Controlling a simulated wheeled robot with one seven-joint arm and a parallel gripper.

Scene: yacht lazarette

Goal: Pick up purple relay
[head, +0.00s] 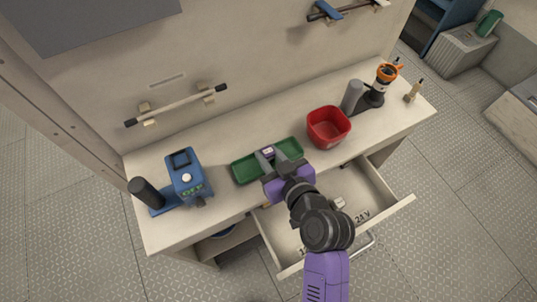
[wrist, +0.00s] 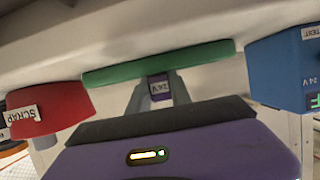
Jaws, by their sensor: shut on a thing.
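The purple relay (head: 268,150) is between the fingers of my gripper (head: 267,157), over the green tray (head: 243,173) on the bench. Whether the relay still touches the tray floor I cannot tell. The rest of the tray looks empty.
A blue tester (head: 186,175) with a green display stands left. A red bin (head: 328,128), labelled "SCRAP" in the wrist view (wrist: 45,112), stands right. An open drawer (head: 378,230) marked "24 V" juts out below. An orange-topped device (head: 386,75) stands far right.

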